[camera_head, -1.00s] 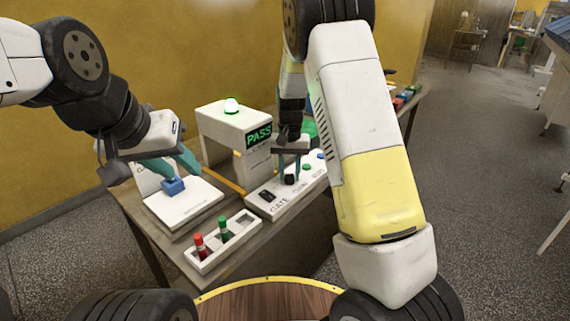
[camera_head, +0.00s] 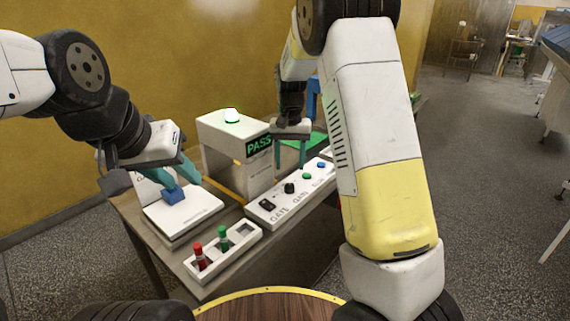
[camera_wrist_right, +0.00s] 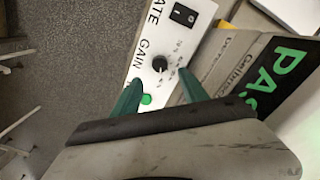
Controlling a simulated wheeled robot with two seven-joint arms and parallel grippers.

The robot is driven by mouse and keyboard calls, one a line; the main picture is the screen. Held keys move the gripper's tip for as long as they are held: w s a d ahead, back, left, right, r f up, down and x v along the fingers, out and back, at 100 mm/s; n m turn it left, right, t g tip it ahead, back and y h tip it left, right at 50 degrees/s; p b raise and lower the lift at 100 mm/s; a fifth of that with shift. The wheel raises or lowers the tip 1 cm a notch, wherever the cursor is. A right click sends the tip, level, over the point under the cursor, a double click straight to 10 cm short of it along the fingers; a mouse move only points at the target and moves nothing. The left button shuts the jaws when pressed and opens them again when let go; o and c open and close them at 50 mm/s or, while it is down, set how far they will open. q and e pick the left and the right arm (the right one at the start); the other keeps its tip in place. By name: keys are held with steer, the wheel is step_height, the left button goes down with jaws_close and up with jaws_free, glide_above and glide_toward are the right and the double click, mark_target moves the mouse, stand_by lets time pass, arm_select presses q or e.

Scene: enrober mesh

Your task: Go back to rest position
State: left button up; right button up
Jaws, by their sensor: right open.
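My right gripper (camera_head: 290,163) is open and empty, its teal fingers pointing down above the white control panel (camera_head: 262,212). It is clear of the black knob (camera_head: 289,188). In the right wrist view, the open fingers (camera_wrist_right: 161,82) show over the panel, with the knob (camera_wrist_right: 160,64) beyond and between their tips. My left gripper (camera_head: 188,180) is low over the white scale-like plate (camera_head: 200,213), with its fingers at a small blue block (camera_head: 174,195). I cannot tell whether they grip it.
A white box with a lit PASS display (camera_head: 259,146) and a glowing lamp stands behind the panel. A white tray (camera_head: 222,256) with a red and a green capped vial sits at the table's front. A yellow wall (camera_head: 190,50) is close behind.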

steer(key=shift+r, duration=0.15)
steer(key=shift+s+d+r, duration=0.1)
steer(key=shift+s+r, duration=0.05)
steer(key=shift+r, duration=0.1)
steer(key=s+d+r+t+y, duration=0.3)
steer(key=s+d+r, duration=0.1)
steer(key=s+r, duration=0.85)
steer(key=s+d+r+n+t, duration=0.1)
steer(key=s+n+t, duration=0.1)
steer(key=s, duration=1.3)
steer(key=shift+d+r+t+h, duration=0.3)
steer(key=shift+t+h, duration=0.1)
steer(key=shift+t, duration=0.2)
jaws_close()
